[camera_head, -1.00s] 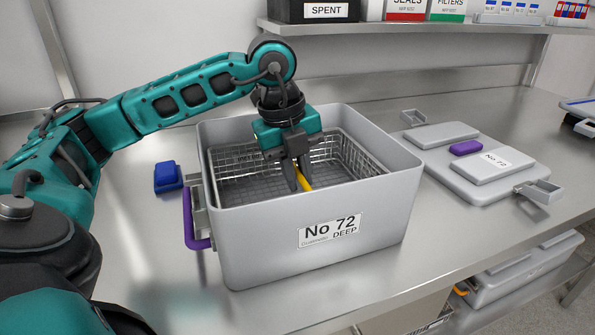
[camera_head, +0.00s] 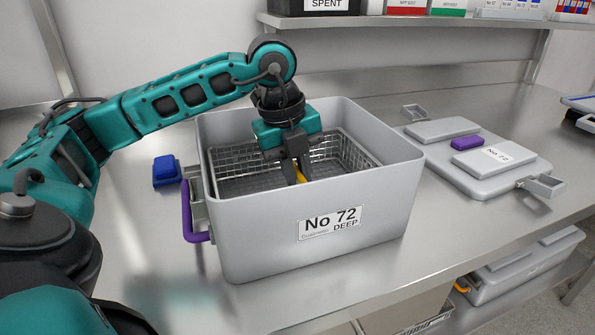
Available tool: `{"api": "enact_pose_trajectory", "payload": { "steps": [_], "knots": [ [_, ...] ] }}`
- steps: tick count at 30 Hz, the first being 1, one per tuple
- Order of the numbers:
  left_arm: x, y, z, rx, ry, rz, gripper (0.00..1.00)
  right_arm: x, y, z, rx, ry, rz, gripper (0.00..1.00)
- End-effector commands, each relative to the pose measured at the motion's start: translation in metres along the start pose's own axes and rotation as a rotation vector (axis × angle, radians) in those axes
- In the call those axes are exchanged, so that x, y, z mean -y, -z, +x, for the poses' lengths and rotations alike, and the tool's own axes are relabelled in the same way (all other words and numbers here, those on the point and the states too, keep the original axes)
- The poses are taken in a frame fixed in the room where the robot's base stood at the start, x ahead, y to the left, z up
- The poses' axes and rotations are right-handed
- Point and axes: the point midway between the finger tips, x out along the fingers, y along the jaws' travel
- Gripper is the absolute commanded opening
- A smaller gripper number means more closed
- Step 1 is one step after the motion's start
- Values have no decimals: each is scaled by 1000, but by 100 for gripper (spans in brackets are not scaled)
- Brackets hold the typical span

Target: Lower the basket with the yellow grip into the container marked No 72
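The grey container marked No 72 (camera_head: 270,235) stands on the steel bench with its top open. A wire mesh basket (camera_head: 235,160) is inside it, its rim below the container's rim. The basket's yellow grip (camera_head: 301,176) shows between the fingertips of my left gripper (camera_head: 296,178), which reaches down into the container from above. The fingers look closed around the grip. The basket's underside is hidden by the container's front wall, so I cannot tell whether it touches the bottom. My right gripper is not in view.
A grey lid (camera_head: 485,165) with a purple block and a No 72 label lies to the right. A blue block (camera_head: 166,170) sits left of the container, near its purple handle (camera_head: 190,215). A shelf (camera_head: 400,20) with boxes hangs behind. Front bench space is clear.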

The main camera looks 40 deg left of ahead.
Motion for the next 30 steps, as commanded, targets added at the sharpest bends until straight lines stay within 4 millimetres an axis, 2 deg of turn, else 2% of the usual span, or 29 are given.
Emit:
{"api": "enact_pose_trajectory", "payload": {
  "steps": [12, 13, 21, 27, 30],
  "knots": [
    [0, 0, -1, 1, 2, 0, 0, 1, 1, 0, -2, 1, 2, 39],
    [0, 0, -1, 1, 2, 0, 19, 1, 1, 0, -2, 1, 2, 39],
    [0, 0, 0, 0, 1, 0, 45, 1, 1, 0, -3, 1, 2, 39],
    [0, 0, 1, -1, -2, 0, 48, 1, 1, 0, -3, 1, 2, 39],
    [0, 0, 1, -1, -2, 0, 57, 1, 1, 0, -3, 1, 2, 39]
  ]
}}
